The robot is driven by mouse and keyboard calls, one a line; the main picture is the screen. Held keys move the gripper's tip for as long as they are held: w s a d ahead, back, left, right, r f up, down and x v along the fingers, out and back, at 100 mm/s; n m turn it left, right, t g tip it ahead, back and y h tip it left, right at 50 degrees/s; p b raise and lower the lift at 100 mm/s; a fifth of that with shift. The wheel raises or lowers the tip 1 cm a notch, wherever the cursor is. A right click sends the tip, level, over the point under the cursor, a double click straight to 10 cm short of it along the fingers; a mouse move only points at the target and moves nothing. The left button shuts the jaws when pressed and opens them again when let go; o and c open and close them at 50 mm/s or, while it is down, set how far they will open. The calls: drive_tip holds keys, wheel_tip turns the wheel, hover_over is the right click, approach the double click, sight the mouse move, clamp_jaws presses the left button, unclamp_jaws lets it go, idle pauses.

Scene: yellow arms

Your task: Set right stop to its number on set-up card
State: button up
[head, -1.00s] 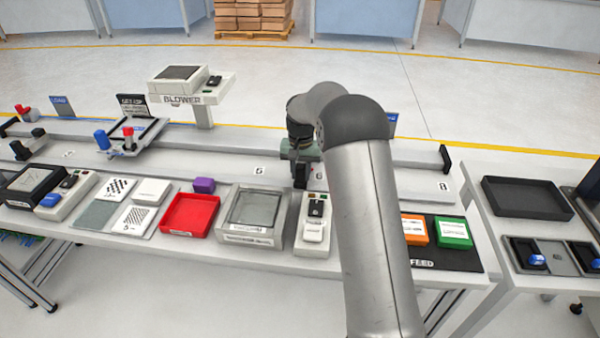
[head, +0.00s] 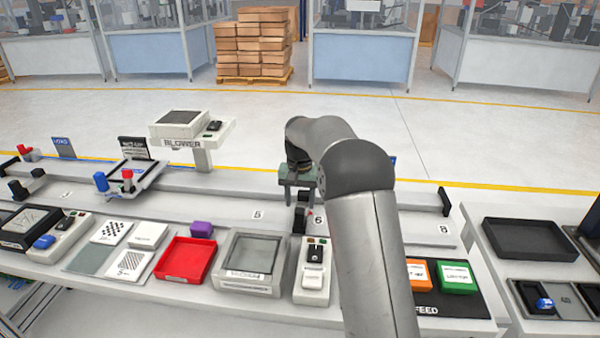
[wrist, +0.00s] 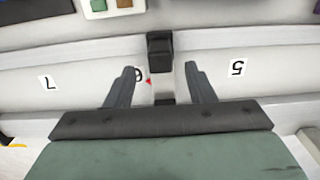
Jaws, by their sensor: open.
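The right stop (head: 299,222) is a black block on the numbered rail, just left of the 6 label in the head view. Its red pointer (wrist: 149,82) shows beside the 6 in the wrist view. My gripper (head: 302,198) is above the stop, pointing down. In the wrist view its two dark fingers (wrist: 159,80) are apart, one on each side of the stop (wrist: 160,50), with gaps visible. I cannot tell whether the fingertips reach down to its height. The dark set-up card (head: 134,148) stands at the back left; its number is too small to read.
The rail carries labels 5 (head: 257,214) and 8 (head: 443,228); my arm hides the part between 6 and 8. A black end block (head: 445,201) stands at the rail's right. A red tray (head: 186,260) and a grey-lidded unit (head: 250,262) lie in front.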

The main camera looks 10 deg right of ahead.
wheel_tip(320, 180, up, 11)
drive_tip(key=shift+r, duration=0.15)
drive_tip(key=s+a+n, duration=0.2)
drive_tip(key=s, duration=1.5)
drive_tip(key=s+f+n, duration=0.1)
drive_tip(key=s+f, duration=0.3)
drive_tip(key=s, duration=0.7)
drive_tip(key=s+a+f+n, duration=0.1)
drive_tip(key=s+f, duration=0.4)
drive_tip(key=s, duration=0.7)
drive_tip(key=shift+a+f, duration=0.2)
drive_tip(key=shift+f, duration=0.1)
drive_tip(key=shift+c, duration=0.3)
